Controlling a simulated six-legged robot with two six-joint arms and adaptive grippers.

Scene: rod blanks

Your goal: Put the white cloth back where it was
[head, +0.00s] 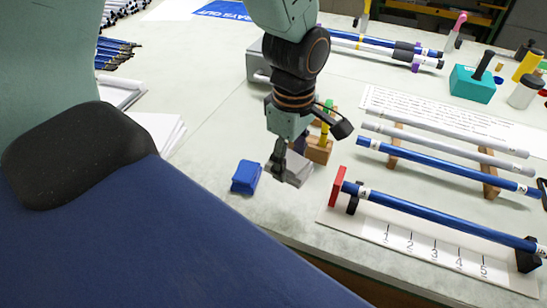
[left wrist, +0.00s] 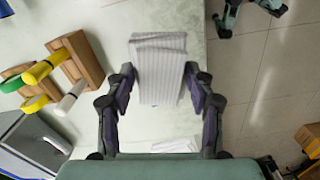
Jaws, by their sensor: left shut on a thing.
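The white cloth (left wrist: 158,60) is a folded, faintly striped grey-white pad. In the left wrist view it lies between the two fingers of my left gripper (left wrist: 160,84), which is shut on it. In the head view the cloth (head: 297,170) is at the fingertips of my left gripper (head: 281,166), close above or on the table; I cannot tell whether it touches. The gripper hides part of it.
A blue folded cloth (head: 246,177) lies just left of the white one. A wooden block (head: 319,150) with upright coloured handles stands behind it. To the right, a blue rod (head: 440,218) lies over a numbered white board (head: 375,228). The table's front edge is close.

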